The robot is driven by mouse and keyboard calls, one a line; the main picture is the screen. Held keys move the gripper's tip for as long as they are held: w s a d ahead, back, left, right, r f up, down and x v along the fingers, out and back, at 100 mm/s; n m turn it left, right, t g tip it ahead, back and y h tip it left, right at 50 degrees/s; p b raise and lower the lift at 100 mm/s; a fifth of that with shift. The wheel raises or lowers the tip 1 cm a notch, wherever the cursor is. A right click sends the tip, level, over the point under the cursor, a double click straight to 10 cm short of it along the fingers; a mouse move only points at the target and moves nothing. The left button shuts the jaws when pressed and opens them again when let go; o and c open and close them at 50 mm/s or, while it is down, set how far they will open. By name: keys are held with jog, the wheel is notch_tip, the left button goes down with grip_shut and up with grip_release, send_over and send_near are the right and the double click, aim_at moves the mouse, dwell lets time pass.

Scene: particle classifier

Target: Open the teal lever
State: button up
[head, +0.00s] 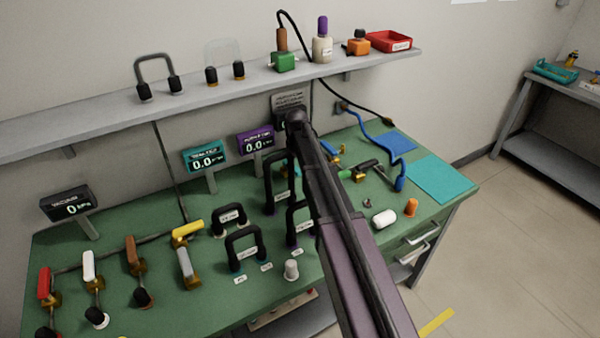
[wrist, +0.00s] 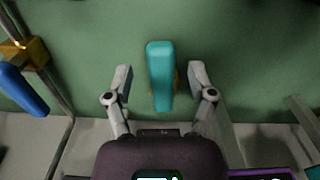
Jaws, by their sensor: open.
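The teal lever (wrist: 160,72) is in the middle of the wrist view, a flat rounded handle with a bit of brass showing behind its right edge. My gripper (wrist: 161,80) is open, one finger on each side of the lever, with a visible gap left and right. The fingers do not appear to touch it.
A blue lever on a brass valve (wrist: 22,90) is at the left of the wrist view. In the head view, red (head: 45,283), white (head: 89,266) and yellow (head: 187,233) levers stand on the green bench (head: 185,310). Black handles (head: 243,247) stand near my arm.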

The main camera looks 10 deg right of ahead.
jog(key=shift+f, duration=0.4)
